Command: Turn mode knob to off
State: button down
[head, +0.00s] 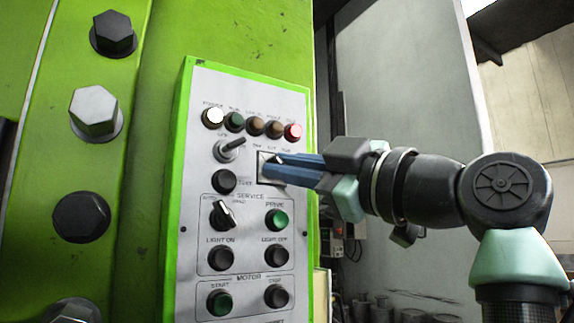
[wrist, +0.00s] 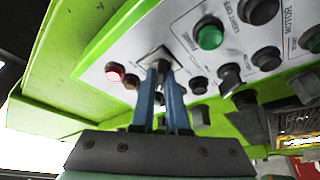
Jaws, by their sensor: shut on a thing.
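The mode knob (wrist: 158,62) sits on a square plate (head: 262,157) in the upper right of the grey control panel (head: 199,151), under the row of lamps. My gripper (head: 274,168) reaches in from the right, with its blue fingers at the plate. In the wrist view the fingers (wrist: 161,78) close around the knob at the plate. The fingers hide most of the knob, so its pointing direction is not clear. Small labels above the plate are too blurred to read surely.
A key switch (head: 230,149), a black button (head: 223,181) and a service selector (head: 224,215) lie left of my fingers. The green prime button (head: 277,219) is just below. The white lamp (head: 213,117) and red lamp (head: 293,131) glow. Large bolts (head: 96,111) stand out at left.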

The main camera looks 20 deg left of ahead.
jog(key=c, duration=0.9)
grip_release()
jog(key=shift+b+v, duration=3.5)
jog(key=shift+v, duration=3.05)
jog(key=shift+a+f, duration=0.1)
